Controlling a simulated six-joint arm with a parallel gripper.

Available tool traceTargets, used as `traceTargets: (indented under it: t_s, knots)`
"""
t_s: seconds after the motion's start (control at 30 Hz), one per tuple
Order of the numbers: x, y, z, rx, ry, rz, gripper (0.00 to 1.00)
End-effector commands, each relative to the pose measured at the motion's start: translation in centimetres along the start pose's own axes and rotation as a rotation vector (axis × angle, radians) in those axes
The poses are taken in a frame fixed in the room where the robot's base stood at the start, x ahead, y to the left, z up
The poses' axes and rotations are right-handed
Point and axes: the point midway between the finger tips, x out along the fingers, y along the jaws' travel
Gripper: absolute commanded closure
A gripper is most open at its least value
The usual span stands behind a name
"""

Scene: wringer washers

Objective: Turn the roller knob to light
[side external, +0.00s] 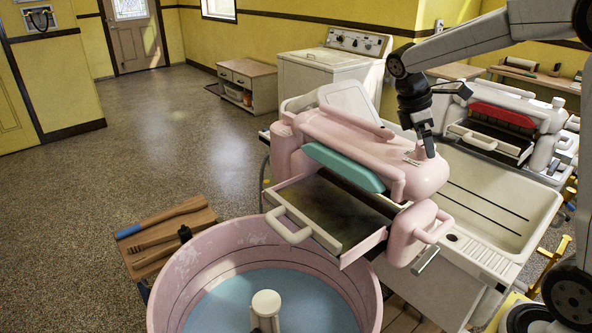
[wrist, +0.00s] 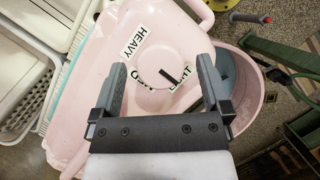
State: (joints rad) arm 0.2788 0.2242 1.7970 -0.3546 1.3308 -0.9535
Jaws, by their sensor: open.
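The pink wringer head (side external: 345,145) sits above the washer, with a turquoise roller guard on its front. In the wrist view, its pink top (wrist: 95,75) carries a pale round roller knob (wrist: 152,72) with a dark bar mark (wrist: 168,76). A HEAVY label (wrist: 134,41) lies at the knob's upper left and a LIGHT label (wrist: 181,80) at its lower right; a third label is partly hidden. My gripper (wrist: 162,72) is open, its fingers on either side of the knob and apart from it. In the side view my gripper (side external: 428,150) points down just above the head's right end.
A pink tub (side external: 205,245) with a pale agitator stands at front. A white sink (side external: 500,205) lies right of the head, and a second wringer with a red guard (side external: 503,115) stands behind. A wooden tool board (side external: 200,220) is left; open floor lies beyond.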

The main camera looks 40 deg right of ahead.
Motion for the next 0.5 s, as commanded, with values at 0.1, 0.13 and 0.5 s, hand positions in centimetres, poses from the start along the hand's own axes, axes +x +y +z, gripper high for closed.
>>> traceTargets:
  t_s: [0.1, 0.13, 0.5]
  knots:
    - [-1.5, 0.0, 0.0, -0.001, 0.002, 0.003, 0.02]
    - [-1.9, 0.0, 0.0, 0.0, 0.002, 0.004, 0.02]
    - [-5.9, 0.0, 0.0, -0.001, 0.002, 0.002, 0.02]
